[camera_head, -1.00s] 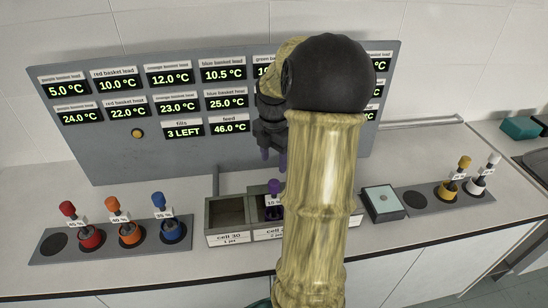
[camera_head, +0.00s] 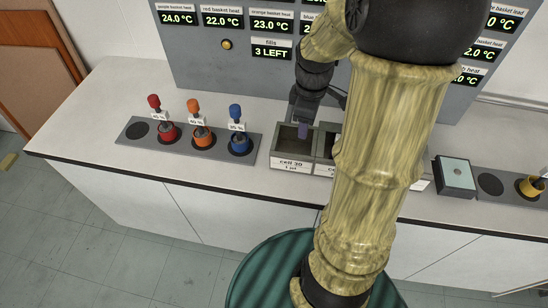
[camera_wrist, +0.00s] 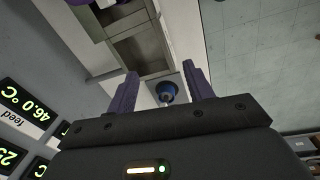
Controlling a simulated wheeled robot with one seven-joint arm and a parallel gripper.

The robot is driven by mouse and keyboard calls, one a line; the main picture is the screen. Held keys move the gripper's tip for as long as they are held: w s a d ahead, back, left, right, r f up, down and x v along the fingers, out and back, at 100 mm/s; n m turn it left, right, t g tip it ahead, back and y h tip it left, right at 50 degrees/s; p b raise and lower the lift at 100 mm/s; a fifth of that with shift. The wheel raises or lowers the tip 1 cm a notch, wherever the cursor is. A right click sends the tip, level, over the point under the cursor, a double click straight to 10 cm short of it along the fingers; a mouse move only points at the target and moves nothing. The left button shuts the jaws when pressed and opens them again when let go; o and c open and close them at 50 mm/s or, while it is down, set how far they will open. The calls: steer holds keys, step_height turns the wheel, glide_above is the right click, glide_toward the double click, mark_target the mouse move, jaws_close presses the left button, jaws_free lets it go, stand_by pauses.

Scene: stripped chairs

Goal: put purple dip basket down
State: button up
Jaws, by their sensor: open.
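The purple basket is hidden behind my arm in the head view. In the wrist view a purple part (camera_wrist: 80,2), probably its top, is cut off at the upper left edge, outside my fingers. My gripper (camera_head: 302,130) hangs over the open cell 30 (camera_head: 291,163), with its purple fingers spread and nothing between them. In the wrist view the open fingers (camera_wrist: 160,85) frame the top of the blue basket (camera_wrist: 167,93), which stands farther off. The rack (camera_head: 183,148) on the left has an empty round slot (camera_head: 137,130) at its left end.
The red (camera_head: 167,133), orange (camera_head: 201,137) and blue baskets stand upright in the left rack. A grey display panel (camera_head: 240,60) rises behind. A square device (camera_head: 456,174) and a yellow basket (camera_head: 530,186) are at right. The counter front is clear.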

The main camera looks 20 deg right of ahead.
steer(key=s+a+f+m+t, duration=0.1)
steer(key=s+a+f+m, duration=0.1)
steer(key=s+a+m, duration=0.4)
steer(key=shift+s+a+f+m+t+y, duration=0.3)
steer(key=shift+s+a+m, duration=0.1)
steer(key=shift+a+m, duration=2)
steer(key=shift+a+n, duration=0.25)
steer(key=shift+n, duration=0.05)
